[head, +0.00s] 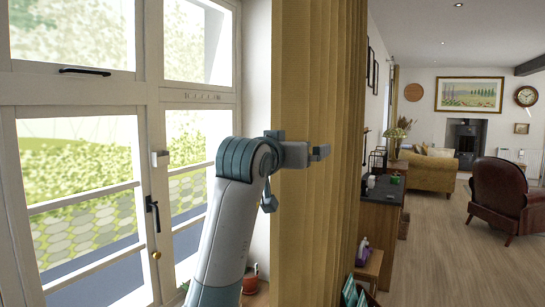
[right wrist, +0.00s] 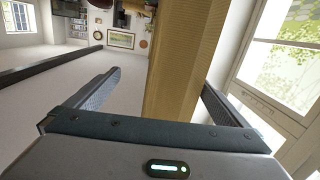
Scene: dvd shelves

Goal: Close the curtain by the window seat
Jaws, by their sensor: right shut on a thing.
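The mustard-yellow curtain (head: 318,235) hangs in vertical folds at the right side of the window (head: 75,150), bunched into a narrow strip. The window glass is uncovered. My right gripper (head: 303,150) is at the curtain's upper middle part in the head view. In the right wrist view, the curtain (right wrist: 185,60) passes between the two fingers of my right gripper (right wrist: 161,82), which is shut on it. The curtain's top and bottom ends are out of view. My left gripper is not in view.
A potted plant (head: 250,278) stands low by the window behind my arm. Right of the curtain are a dark wooden desk (head: 380,225) and a small low table (head: 370,268). A yellow sofa (head: 430,172) and a brown leather armchair (head: 503,196) stand farther back. The wooden floor (head: 450,265) between is clear.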

